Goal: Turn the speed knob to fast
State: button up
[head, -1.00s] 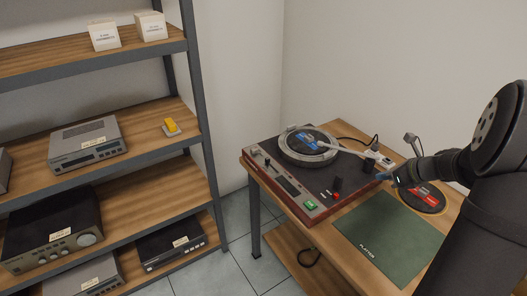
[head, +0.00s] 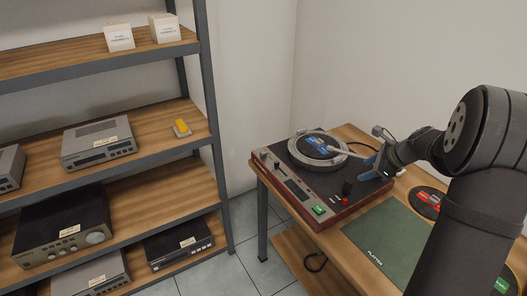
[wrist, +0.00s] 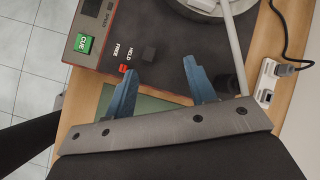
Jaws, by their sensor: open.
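The turntable (head: 330,202) sits on a wooden table in the head view, with a record on its platter (head: 318,146). A small dark knob (head: 277,165) stands on its left control strip; I cannot read its setting. The word SPEED is printed beside a dark display (wrist: 90,8) in the wrist view, cut off at the top edge. My gripper (head: 369,164) is open and empty above the deck's right side.
A green CUE button (head: 319,210) and a red control (head: 346,201) are on the front of the deck. The tonearm (head: 345,152) lies near my gripper. A green mat (head: 385,240) and another record (head: 425,203) lie to the right. A shelf with audio units stands left.

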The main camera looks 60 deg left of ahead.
jog(key=s+a+r+n+h, duration=0.1)
jog(key=s+a+n, duration=0.3)
jog(key=a+n, duration=0.3)
jog(key=s+a+r+n+h, duration=0.15)
jog(key=s+a+n, duration=0.3)
jog(key=a, duration=0.55)
jog(key=n+t, duration=0.4)
jog(key=n, duration=0.7)
send_near(264, 152)
jog(key=shift+h, duration=0.45)
jog(key=x, duration=0.5)
jog(key=a+x, duration=0.1)
jog(key=x, duration=0.2)
jog(key=shift+a+f, duration=0.1)
jog(key=shift+f, duration=0.1)
jog(key=c, duration=1)
jog(key=shift+o, duration=0.2)
